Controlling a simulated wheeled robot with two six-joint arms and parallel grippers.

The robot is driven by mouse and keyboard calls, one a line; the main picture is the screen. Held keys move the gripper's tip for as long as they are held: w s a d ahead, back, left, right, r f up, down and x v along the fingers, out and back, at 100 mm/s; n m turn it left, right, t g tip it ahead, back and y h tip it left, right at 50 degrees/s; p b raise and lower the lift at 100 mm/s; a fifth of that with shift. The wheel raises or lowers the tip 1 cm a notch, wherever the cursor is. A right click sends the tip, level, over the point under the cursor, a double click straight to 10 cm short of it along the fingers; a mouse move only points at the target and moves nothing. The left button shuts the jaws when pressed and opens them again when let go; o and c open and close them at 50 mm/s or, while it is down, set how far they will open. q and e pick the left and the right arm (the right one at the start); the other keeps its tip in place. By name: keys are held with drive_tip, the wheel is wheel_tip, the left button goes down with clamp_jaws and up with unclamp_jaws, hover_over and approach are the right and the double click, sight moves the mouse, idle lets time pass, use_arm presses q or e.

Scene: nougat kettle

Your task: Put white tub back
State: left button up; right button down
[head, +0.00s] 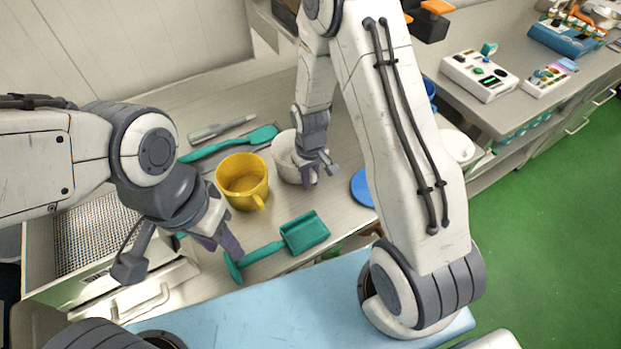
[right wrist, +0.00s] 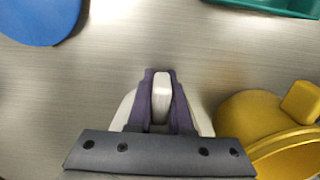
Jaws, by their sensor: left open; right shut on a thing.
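The white tub (head: 284,150) stands on the metal counter just right of the yellow jug, partly hidden behind my right arm. My right gripper (head: 311,176) is shut on the tub's handle at its near side. In the right wrist view the white handle (right wrist: 161,92) sits between the two dark fingers, and the tub's body shows pale on both sides behind the gripper's palm. I cannot tell whether the tub touches the counter. My left gripper (head: 222,240) is open and empty, left of the green scoop and in front of the yellow jug.
The yellow jug (head: 242,180) stands close beside the tub, also in the right wrist view (right wrist: 262,125). A green scoop (head: 304,232) lies in front, a green spatula (head: 235,142) behind. A blue disc (head: 363,187) lies right of the tub. A mesh-lined basin (head: 98,235) is at left.

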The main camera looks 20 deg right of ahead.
drive_tip(key=shift+f, duration=0.15)
drive_tip(key=c, duration=0.8)
unclamp_jaws()
drive_tip(key=shift+c, duration=0.2)
